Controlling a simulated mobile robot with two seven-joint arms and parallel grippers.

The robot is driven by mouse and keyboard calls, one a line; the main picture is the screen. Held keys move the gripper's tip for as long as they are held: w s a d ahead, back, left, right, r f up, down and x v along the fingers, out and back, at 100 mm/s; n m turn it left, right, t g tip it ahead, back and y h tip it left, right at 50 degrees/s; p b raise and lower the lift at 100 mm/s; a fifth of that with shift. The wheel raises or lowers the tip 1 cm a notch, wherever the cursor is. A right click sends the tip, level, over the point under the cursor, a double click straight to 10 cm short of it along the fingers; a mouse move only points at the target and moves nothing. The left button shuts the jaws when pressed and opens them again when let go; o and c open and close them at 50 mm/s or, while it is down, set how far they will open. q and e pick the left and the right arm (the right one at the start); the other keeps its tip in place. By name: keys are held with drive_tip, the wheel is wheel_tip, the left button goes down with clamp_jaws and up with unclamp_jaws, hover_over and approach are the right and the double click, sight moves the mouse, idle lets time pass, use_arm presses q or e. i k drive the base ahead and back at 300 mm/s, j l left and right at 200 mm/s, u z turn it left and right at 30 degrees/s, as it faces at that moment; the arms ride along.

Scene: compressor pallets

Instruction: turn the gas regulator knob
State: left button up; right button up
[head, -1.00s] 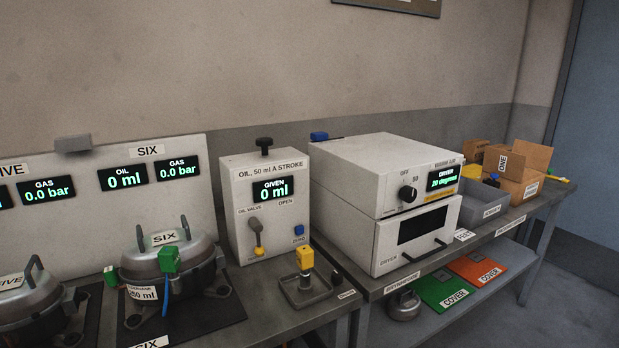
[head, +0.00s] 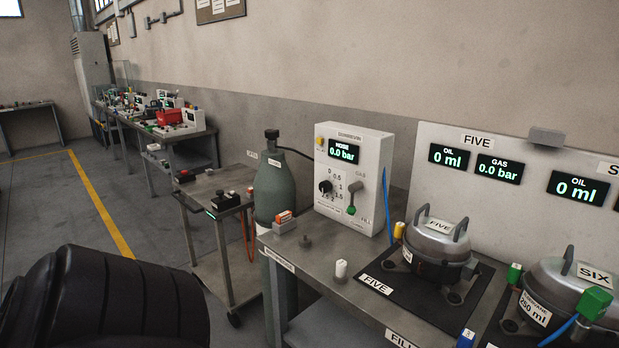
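A dark ribbed part of my own arm fills the lower left of the head view. Neither of my grippers shows.
A green gas cylinder (head: 275,188) stands left of the panel, beside a small grey cart (head: 215,189). Compressor FIVE (head: 436,243) and compressor SIX (head: 570,290) stand to the right.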

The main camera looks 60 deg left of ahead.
sight(325, 187)
drive_tip(key=u, duration=1.75)
drive_tip(key=i+j+u, duration=0.1)
drive_tip(key=j+u, duration=0.15)
drive_tip(key=u, duration=0.15)
drive_tip(key=i+j+u, duration=0.15)
drive_tip(key=u, duration=0.2)
drive_tip(key=i+j+u, duration=0.15)
drive_tip(key=u, duration=0.25)
